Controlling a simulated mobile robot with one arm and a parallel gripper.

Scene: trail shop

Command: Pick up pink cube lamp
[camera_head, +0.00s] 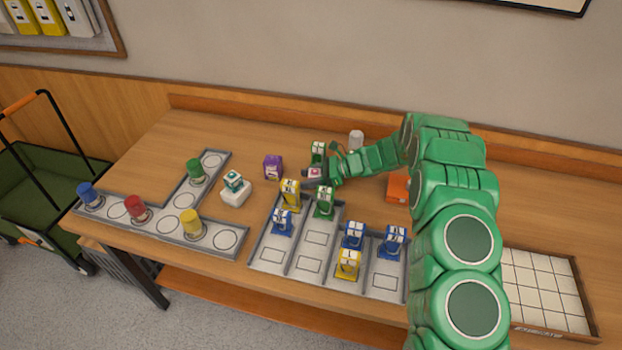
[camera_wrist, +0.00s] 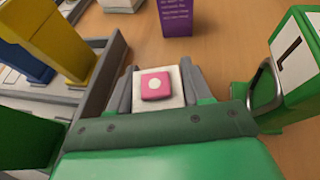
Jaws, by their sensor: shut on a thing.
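The pink cube lamp (camera_wrist: 155,87) shows in the wrist view as a pink square with a white dot on a pale base. It sits between the two grey fingers of my gripper (camera_wrist: 158,84), which is shut on it. In the head view the lamp (camera_head: 315,172) is small, at the end of my green arm, behind the tray of slots. My gripper (camera_head: 318,176) partly hides it there. I cannot tell whether the lamp touches the table.
A purple box (camera_head: 272,167) stands left of my gripper, and a green item (camera_head: 318,152) stands close behind. The slotted tray (camera_head: 252,262) holds several yellow, blue and green items. A teal-topped white lamp (camera_head: 235,190) stands farther left. An orange box (camera_head: 397,189) lies right.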

